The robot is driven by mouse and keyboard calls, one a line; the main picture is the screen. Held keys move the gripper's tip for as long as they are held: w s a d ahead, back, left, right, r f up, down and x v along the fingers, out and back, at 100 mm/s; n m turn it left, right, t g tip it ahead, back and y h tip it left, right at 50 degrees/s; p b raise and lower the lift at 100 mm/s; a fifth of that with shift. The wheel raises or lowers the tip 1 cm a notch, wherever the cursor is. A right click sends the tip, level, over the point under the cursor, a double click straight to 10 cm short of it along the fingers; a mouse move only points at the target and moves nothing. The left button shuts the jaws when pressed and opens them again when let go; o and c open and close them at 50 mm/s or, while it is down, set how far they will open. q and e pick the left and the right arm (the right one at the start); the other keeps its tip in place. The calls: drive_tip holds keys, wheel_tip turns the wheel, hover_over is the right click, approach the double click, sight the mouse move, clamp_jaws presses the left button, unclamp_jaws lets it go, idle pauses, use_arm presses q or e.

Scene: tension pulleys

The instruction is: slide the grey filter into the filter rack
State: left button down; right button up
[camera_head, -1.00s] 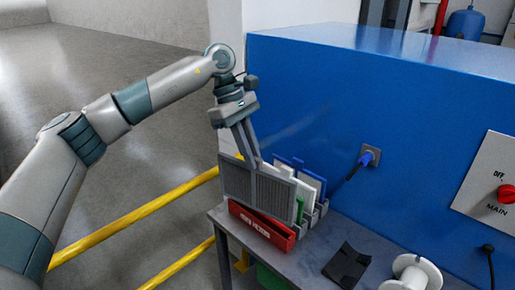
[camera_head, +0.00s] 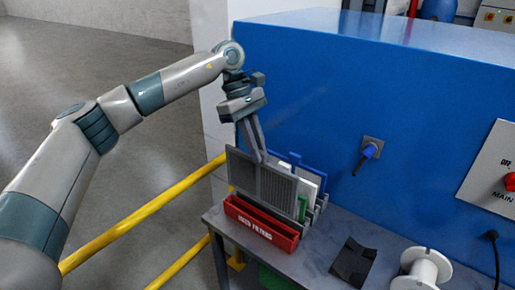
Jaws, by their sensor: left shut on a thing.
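The grey filter (camera_head: 262,183) is a flat ribbed panel standing upright over the bench. My left gripper (camera_head: 261,158) is shut on its top edge, and the arm comes in from the left. The filter rack (camera_head: 319,207) is behind it, largely hidden by the grey filter. The rack holds a white filter (camera_head: 309,180) and a blue-framed one (camera_head: 296,159), with a green part (camera_head: 302,208) at the front. I cannot tell whether the grey filter touches the rack. My right gripper is not in view.
A red bin (camera_head: 262,224) marked for used filters stands in front of the grey filter on the grey bench (camera_head: 315,255). A black item (camera_head: 353,262) and a white spool (camera_head: 421,269) lie to the right. A blue cabinet (camera_head: 330,100) rises behind; yellow rails (camera_head: 150,208) run at left.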

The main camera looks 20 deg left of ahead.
sight(257, 167)
use_arm(q)
drive_tip(key=shift+f, duration=0.1)
